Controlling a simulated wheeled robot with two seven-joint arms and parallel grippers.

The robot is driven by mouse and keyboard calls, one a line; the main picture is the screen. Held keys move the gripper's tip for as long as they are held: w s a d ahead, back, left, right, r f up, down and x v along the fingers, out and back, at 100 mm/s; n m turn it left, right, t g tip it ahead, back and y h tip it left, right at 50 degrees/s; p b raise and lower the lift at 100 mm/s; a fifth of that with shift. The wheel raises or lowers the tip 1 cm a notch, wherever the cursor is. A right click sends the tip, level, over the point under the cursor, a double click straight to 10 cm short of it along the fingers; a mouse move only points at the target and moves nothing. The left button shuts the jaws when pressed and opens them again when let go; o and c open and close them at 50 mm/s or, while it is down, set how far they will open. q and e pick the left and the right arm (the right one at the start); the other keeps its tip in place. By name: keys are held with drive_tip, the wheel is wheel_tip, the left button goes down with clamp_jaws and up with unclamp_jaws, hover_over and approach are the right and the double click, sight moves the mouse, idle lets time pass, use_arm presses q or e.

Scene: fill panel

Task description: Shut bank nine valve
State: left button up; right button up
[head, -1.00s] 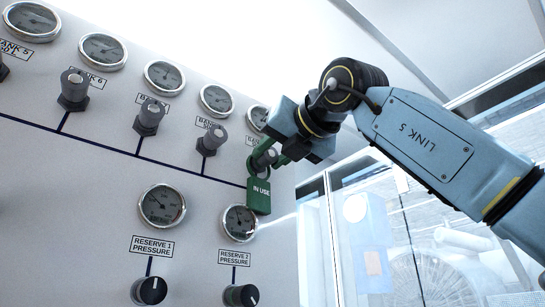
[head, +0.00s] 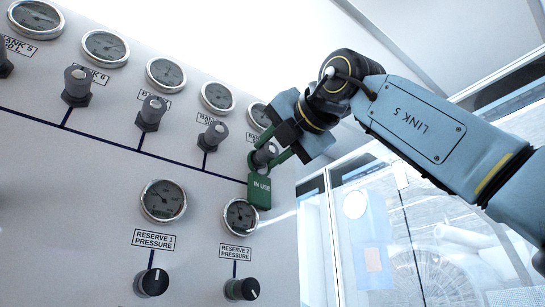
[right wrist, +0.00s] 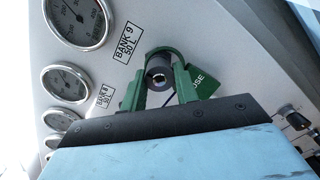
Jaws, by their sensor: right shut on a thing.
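The bank nine valve is a grey knob (right wrist: 158,72) below the BANK 9 50 L label (right wrist: 128,38) in the right wrist view. In the head view it is partly hidden behind my fingers at the panel's right edge. My right gripper (head: 268,157) has green fingers, one on each side of the knob, and is shut on it; the gripper also shows in the right wrist view (right wrist: 161,88). A green IN USE tag (head: 259,190) hangs at this valve, with a green loop around the knob's base. In the wrist view the tag (right wrist: 204,82) is partly covered by a finger. My left gripper is not in view.
The panel (head: 90,170) carries several gauges and grey valves in a row to the left. Below are the reserve 1 gauge (head: 163,200), the reserve 2 gauge (head: 240,216) and two black knobs. A window (head: 400,230) lies right of the panel.

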drive_tip(key=shift+a+f, duration=0.1)
drive_tip(key=shift+f, duration=0.05)
drive_tip(key=o, duration=1)
drive_tip(key=shift+b+v, duration=2.2)
drive_tip(key=shift+v, duration=4.55)
